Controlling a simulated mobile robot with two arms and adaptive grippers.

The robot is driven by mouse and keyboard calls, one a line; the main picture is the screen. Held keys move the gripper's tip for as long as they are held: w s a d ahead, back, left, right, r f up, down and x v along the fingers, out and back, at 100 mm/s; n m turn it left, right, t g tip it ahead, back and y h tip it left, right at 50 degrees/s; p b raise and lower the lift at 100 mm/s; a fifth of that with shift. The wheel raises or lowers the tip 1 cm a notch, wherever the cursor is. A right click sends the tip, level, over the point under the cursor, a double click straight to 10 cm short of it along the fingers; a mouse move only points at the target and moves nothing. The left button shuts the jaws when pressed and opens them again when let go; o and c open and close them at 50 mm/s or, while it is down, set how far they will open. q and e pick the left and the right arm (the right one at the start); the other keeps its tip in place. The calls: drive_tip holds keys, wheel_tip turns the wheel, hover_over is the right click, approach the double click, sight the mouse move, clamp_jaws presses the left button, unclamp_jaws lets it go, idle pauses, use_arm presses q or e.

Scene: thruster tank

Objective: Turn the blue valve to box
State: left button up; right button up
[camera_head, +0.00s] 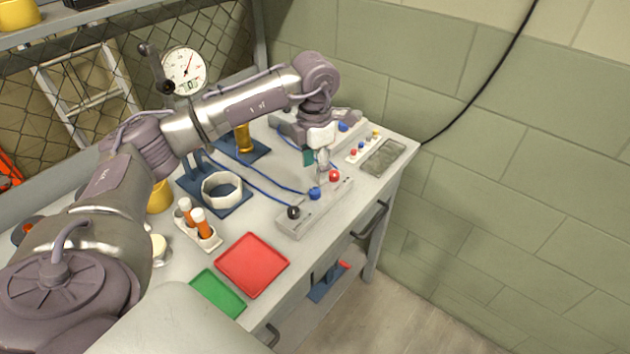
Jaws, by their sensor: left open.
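A grey block (310,212) on the table's right side carries a black knob, a blue knob and a red knob in a row. The blue knob (315,193), which looks like the blue valve, sits in the middle. The black knob (293,212) is to its left and the red knob (334,176) to its right. My left gripper (323,170) is open and points down just above the block, between the blue and red knobs; I cannot tell whether it touches either. The direction of the blue valve is too small to read. My right gripper is not in view.
A red tray (252,264) and a green tray (217,293) lie at the front. A small strip of coloured knobs (362,147) is at the right.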

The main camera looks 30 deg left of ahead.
sight(315, 191)
use_arm(q)
wheel_tip(315, 191, up, 5)
drive_tip(key=shift+r, duration=0.15)
idle(0.6)
